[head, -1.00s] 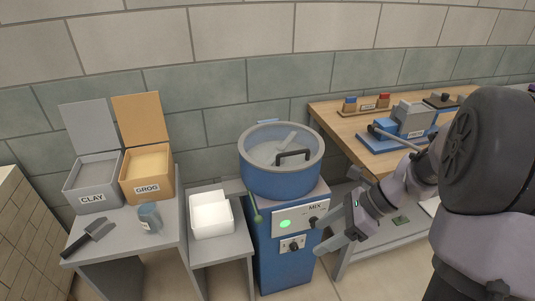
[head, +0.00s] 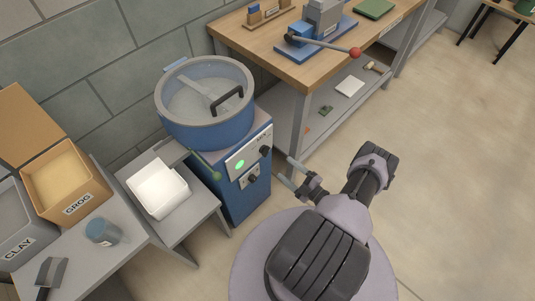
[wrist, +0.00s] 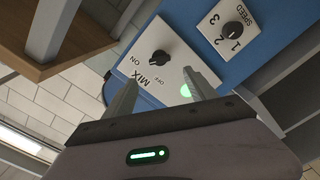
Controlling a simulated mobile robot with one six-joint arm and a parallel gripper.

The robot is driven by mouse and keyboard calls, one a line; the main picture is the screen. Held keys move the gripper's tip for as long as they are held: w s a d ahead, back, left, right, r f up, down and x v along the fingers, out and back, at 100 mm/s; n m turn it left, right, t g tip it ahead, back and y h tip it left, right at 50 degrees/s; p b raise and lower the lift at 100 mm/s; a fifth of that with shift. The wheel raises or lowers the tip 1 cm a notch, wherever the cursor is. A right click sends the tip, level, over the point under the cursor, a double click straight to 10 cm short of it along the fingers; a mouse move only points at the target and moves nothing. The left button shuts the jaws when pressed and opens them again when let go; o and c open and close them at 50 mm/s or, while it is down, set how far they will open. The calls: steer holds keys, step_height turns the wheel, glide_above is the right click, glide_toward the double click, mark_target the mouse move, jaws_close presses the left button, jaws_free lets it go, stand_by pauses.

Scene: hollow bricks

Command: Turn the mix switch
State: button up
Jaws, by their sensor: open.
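The mix switch is a black knob (head: 265,150) on the white front panel of the blue mixer (head: 240,203). In the wrist view the knob (wrist: 160,57) appears upside down, with ON and OFF marks beside it. I cannot tell surely which mark it points at. A green lamp (wrist: 186,90) beside it is lit. My gripper (head: 290,172) is open and empty, to the right of the panel and apart from the knob. In the wrist view the knob shows just beyond and between the two fingertips (wrist: 161,81).
A speed knob (head: 253,179) sits below the mix switch. A green-tipped lever (head: 207,166) sticks out at the mixer's left. The wooden bench (head: 285,63) and its leg stand behind right. A white bin (head: 158,189) is at left. Floor at right is clear.

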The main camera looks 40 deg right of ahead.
mark_target(267, 153)
steer(key=w, duration=0.3)
steer(key=w+b, duration=0.1)
steer(key=w, duration=0.2)
steer(key=w+a, duration=0.1)
steer(key=w, duration=0.3)
steer(key=c, duration=1.4)
